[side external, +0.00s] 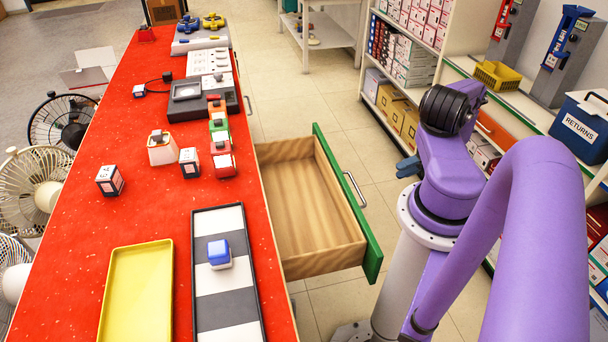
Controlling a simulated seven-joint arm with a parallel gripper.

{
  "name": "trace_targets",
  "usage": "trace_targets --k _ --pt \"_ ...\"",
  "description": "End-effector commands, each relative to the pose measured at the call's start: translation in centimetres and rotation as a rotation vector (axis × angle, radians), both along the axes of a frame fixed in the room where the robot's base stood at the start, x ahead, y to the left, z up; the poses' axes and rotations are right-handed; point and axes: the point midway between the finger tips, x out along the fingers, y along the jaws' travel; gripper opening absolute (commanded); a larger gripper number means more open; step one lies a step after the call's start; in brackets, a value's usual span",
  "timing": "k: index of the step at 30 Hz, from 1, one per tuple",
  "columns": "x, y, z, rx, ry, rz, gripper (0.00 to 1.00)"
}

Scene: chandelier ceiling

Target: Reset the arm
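My purple arm (535,230) stands to the right of the red counter (135,190), beside an open drawer (310,205). It bends up and over, and part of it runs off the bottom edge of the side external view. My gripper does not show, so I cannot see its fingers or whether it holds anything. The drawer has a green front and is pulled out to the right of the counter. Its wooden inside is empty.
On the counter are an empty yellow tray (112,315), a striped tray (245,328) with a blue-and-white block (219,254), small boxes (110,180) and a dark device (185,110). Shelves (455,25) stand at the back right. Fans (35,185) line the left side.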

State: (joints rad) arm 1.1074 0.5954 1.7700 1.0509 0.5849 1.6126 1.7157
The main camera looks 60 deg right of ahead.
Motion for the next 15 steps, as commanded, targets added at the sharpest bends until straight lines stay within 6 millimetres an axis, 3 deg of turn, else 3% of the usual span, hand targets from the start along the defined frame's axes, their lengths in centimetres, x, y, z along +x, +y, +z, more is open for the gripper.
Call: trace_targets --k 8,15 --pt "7.6 0.5 5.2 -0.25 -0.104 0.445 0.32" --pt "14.6 4.4 10.4 -0.452 -0.291 0.887 0.32"
